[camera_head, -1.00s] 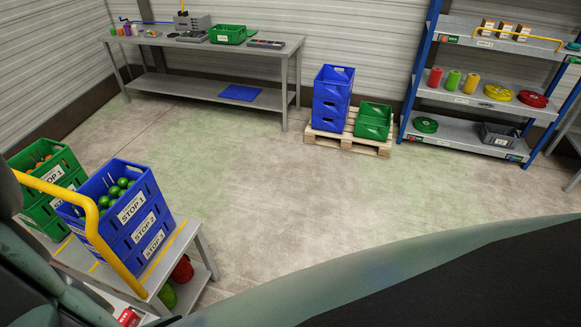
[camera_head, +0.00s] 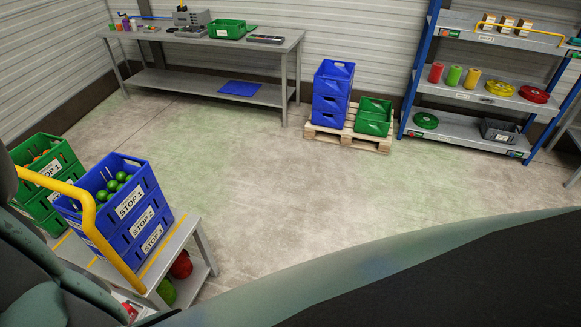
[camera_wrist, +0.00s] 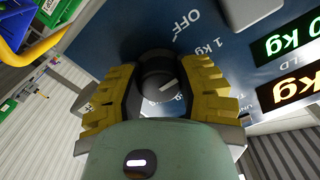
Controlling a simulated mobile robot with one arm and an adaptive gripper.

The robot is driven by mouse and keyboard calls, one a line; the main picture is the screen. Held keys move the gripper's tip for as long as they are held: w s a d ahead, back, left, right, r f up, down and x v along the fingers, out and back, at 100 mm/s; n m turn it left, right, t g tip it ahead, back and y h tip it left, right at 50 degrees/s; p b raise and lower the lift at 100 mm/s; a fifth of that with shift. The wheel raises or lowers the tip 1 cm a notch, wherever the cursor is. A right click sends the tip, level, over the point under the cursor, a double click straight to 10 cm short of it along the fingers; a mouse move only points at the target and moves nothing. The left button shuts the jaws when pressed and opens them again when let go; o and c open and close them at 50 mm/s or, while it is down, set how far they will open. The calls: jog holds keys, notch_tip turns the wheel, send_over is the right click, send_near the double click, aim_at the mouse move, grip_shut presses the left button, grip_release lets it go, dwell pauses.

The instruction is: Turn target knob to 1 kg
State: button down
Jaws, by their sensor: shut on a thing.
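The target knob (camera_wrist: 160,84) is a dark round knob with a pale pointer line, seen in the wrist view. It sits on a blue panel (camera_wrist: 225,50) marked "OFF" and "1 kg". The pointer line slants toward the upper right, roughly to the side of the "1 kg" mark; whether it lines up exactly I cannot tell. My gripper (camera_wrist: 158,92) has its yellow ridged fingers on both sides of the knob and is shut on it. The lower part of the dial is hidden behind my gripper. The knob and gripper are not in the head view.
In the wrist view, a green display (camera_wrist: 286,42) and an orange display (camera_wrist: 293,86) reading "kg" are right of the knob. In the head view, a trolley holds blue crates (camera_head: 135,212) and green crates (camera_head: 48,170) at left. The middle floor is clear.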

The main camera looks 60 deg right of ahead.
jog(key=shift+f+m+b, duration=0.1)
jog(key=shift+m+b, duration=0.5)
jog(key=shift+m, duration=0.5)
jog(key=c, duration=0.5)
grip_release()
jog(key=shift+r, duration=5.05)
